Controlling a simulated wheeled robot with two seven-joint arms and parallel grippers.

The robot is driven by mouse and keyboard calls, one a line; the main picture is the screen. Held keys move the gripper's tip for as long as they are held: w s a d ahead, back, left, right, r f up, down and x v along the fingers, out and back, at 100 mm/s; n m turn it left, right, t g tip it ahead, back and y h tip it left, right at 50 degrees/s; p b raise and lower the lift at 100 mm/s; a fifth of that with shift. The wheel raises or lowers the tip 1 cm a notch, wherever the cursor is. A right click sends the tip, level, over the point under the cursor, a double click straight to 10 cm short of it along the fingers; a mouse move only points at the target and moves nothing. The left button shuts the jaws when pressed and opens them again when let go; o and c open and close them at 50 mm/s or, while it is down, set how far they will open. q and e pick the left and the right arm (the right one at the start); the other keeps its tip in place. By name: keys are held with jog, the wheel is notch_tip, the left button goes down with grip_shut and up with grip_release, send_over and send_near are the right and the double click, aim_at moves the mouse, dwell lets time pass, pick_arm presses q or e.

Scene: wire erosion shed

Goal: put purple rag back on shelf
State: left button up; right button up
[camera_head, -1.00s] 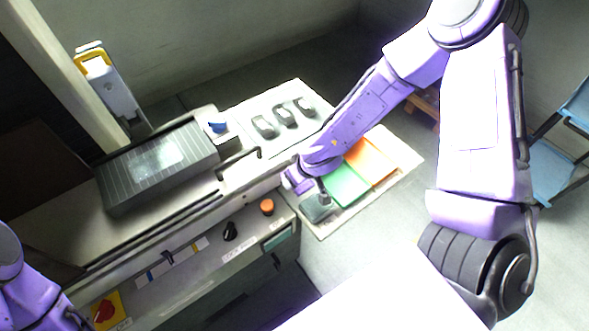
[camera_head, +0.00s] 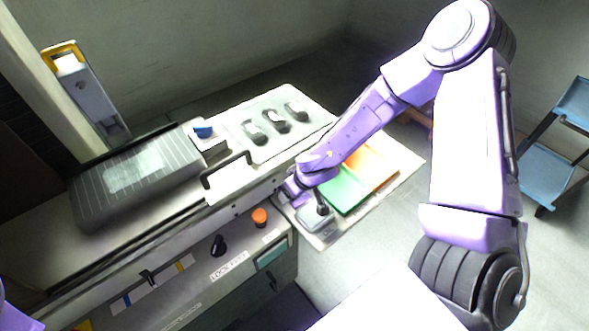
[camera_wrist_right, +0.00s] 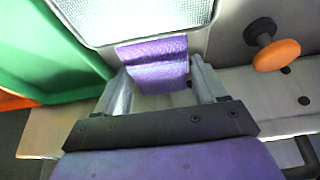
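The purple rag (camera_wrist_right: 155,64) shows in the right wrist view as a small folded, textured piece between my right gripper's fingers (camera_wrist_right: 160,80). It fills the gap and seems to touch both fingers, which look shut on it. It is close to the rim of a grey tray with a pale meshed bottom. In the head view my right gripper (camera_head: 319,203) points down at the grey tray (camera_head: 316,222) at the near end of the pale shelf (camera_head: 400,181). The rag cannot be made out there. My left gripper is out of view.
A green tray (camera_head: 347,190) and an orange tray (camera_head: 371,168) lie beside the grey one. The machine front with an orange knob (camera_head: 260,217) and a handle (camera_head: 226,169) is close on the left.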

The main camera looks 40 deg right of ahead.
jog(key=shift+o, duration=0.6)
jog(key=shift+r, duration=0.1)
jog(key=p+v, duration=0.4)
jog(key=v, duration=0.8)
jog(key=shift+p, duration=0.4)
